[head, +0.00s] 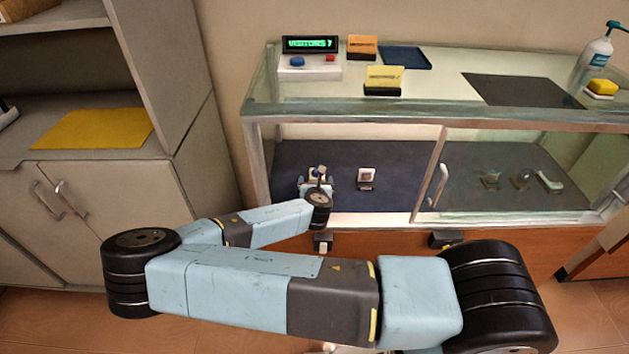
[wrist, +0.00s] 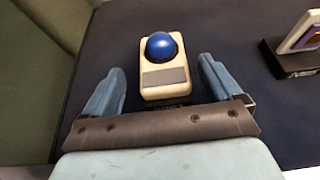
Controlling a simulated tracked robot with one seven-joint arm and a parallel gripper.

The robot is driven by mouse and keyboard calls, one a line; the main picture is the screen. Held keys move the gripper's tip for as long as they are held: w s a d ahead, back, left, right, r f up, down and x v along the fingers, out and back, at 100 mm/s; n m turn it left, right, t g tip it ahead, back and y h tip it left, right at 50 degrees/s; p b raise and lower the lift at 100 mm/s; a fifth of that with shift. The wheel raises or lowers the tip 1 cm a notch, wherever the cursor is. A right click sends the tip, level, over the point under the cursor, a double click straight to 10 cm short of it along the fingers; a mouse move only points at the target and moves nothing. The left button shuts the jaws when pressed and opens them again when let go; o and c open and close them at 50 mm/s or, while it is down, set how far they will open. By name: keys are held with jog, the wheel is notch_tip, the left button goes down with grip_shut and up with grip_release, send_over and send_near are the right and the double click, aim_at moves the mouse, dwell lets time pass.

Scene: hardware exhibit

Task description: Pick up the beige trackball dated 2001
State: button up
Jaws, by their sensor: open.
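A beige trackball (wrist: 162,76) with a blue ball and a grey front panel sits on the dark case floor in the wrist view. No date is readable on it. My gripper (wrist: 160,68) is open, with one blue-grey finger on each side of the trackball's front part. Visible gaps separate the fingers from its sides. In the head view, my gripper (head: 317,182) reaches into the left, open part of the glass display case (head: 345,118). The trackball is mostly hidden there by my wrist and gripper.
A small framed item (head: 366,174) on a black stand stands right of my gripper; it also shows in the wrist view (wrist: 303,33). A sliding glass door (head: 436,173) covers the right half, with several small exhibits behind it. The case top hangs over my gripper.

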aim_at(317, 177)
jog(key=shift+d+x, duration=0.1)
jog(key=shift+x, duration=1)
jog(key=shift+d+x, duration=0.15)
jog(key=shift+x, duration=0.9)
jog(key=shift+s+f, duration=0.1)
jog(key=shift+f, duration=0.05)
jog(key=shift+c, duration=0.2)
jog(key=c, duration=1.1)
jog(key=shift+c, duration=0.2)
